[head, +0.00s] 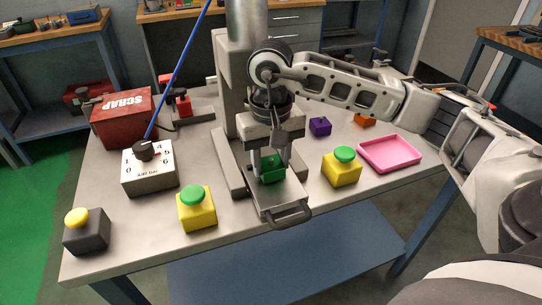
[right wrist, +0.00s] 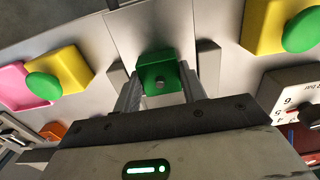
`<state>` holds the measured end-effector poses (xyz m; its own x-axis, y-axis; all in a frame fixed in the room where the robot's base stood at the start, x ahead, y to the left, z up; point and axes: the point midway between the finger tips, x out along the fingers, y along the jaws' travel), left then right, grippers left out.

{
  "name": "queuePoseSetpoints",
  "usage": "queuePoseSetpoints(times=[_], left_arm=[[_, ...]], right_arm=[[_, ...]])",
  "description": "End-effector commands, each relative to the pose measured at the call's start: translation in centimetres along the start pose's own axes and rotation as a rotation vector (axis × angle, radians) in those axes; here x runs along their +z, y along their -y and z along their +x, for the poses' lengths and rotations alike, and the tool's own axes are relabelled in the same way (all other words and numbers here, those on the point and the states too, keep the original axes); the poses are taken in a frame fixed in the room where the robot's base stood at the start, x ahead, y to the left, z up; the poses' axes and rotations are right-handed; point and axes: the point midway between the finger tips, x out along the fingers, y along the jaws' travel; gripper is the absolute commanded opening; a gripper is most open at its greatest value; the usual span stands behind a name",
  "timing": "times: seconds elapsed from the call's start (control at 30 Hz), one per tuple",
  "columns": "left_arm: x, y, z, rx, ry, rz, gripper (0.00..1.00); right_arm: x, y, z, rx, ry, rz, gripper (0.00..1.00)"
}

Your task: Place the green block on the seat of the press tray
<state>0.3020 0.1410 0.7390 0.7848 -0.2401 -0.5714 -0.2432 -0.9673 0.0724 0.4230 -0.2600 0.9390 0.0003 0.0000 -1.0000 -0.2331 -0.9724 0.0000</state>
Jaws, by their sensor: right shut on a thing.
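The green block (head: 272,170) is between the fingers of my right gripper (head: 270,162), which is shut on it and points down over the press tray (head: 277,203). The tray is a grey plate with a dark handle at its front, extending forward from the press (head: 231,155). In the right wrist view the green block (right wrist: 160,68) has a small round metal knob, with a gripper finger on each side. The block is low over the rear part of the tray; I cannot tell whether it touches. The seat is hidden by the block and fingers. My left gripper is not in view.
Yellow boxes with green buttons stand left (head: 196,210) and right (head: 341,169) of the tray. A dial box (head: 149,174), a red scrap bin (head: 122,119) and a yellow-button box (head: 86,234) are left. A pink tray (head: 390,154), purple block (head: 320,127) and orange block (head: 365,120) are right.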

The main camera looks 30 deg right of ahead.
Motion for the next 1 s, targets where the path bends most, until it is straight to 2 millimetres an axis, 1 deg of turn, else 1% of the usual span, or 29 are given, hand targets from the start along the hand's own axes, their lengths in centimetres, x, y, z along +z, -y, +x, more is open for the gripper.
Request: queuePoseSetpoints(times=[0.23, 0.37, 0.4, 0.47, 0.77, 0.83, 0.9, 0.97, 1.0], left_arm=[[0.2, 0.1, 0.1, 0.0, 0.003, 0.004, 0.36], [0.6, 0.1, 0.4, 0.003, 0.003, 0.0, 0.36], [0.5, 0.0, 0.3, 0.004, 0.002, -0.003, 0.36], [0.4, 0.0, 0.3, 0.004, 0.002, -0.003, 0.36], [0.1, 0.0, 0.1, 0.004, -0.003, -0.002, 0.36], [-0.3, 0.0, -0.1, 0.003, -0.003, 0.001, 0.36], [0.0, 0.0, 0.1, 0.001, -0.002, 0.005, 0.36], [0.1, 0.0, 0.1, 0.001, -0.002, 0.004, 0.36], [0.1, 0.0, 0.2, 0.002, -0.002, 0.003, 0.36]], right_arm=[[0.0, 0.0, 0.1, -0.001, -0.001, 0.001, 0.14], [0.0, 0.0, 0.6, -0.001, -0.001, 0.001, 0.14], [0.0, 0.0, 0.5, -0.001, -0.001, 0.001, 0.47], [0.0, 0.0, 0.4, -0.001, -0.001, 0.001, 0.63], [0.0, 0.0, 0.3, -0.001, 0.0, 0.001, 0.63], [0.0, 0.0, -0.1, -0.001, 0.0, 0.001, 0.63], [-0.1, 0.1, -0.7, -0.003, -0.003, 0.001, 0.63], [-0.1, 0.1, -1.7, -0.003, -0.005, 0.001, 0.63], [-0.1, 0.1, -2.5, -0.004, -0.006, 0.0, 0.63]])
